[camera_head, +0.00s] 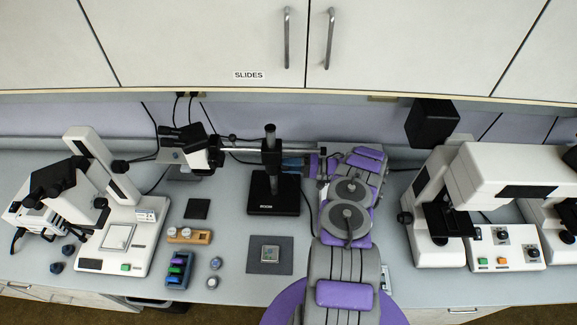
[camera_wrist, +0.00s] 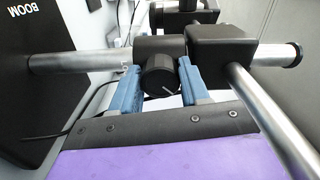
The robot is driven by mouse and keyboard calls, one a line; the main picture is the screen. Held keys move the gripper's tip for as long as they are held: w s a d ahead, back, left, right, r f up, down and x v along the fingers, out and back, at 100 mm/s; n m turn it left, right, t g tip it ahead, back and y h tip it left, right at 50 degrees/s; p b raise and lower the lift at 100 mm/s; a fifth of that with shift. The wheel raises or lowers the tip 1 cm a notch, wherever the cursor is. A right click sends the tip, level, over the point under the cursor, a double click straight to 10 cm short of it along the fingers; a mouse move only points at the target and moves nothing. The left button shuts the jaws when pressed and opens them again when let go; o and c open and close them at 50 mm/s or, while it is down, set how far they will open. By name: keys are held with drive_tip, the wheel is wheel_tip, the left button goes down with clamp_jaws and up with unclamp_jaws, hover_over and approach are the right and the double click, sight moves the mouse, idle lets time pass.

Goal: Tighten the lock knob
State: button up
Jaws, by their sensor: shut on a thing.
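In the head view my gripper (camera_head: 293,162) reaches the boom (camera_head: 240,150) just right of the black stand column (camera_head: 270,148). The knob itself is too small to make out there. Part of a white label shows left of the knob in the wrist view.
A stereo microscope head (camera_head: 190,147) hangs at the boom's left end. The black stand base (camera_head: 273,194) stands on the bench. White microscopes stand left (camera_head: 115,235) and right (camera_head: 438,215). A thick metal rod (camera_wrist: 265,115) runs close to the right finger. Cabinets hang above.

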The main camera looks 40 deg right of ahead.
drive_tip(key=o, duration=0.7)
drive_tip(key=shift+s+f, duration=0.2)
drive_tip(key=shift+f, duration=0.1)
drive_tip(key=o, duration=0.3)
drive_tip(key=shift+w+d+r, duration=0.1)
drive_tip(key=shift+d, duration=0.25)
drive_tip(key=shift+o, duration=0.2)
drive_tip(key=shift+a, duration=0.15)
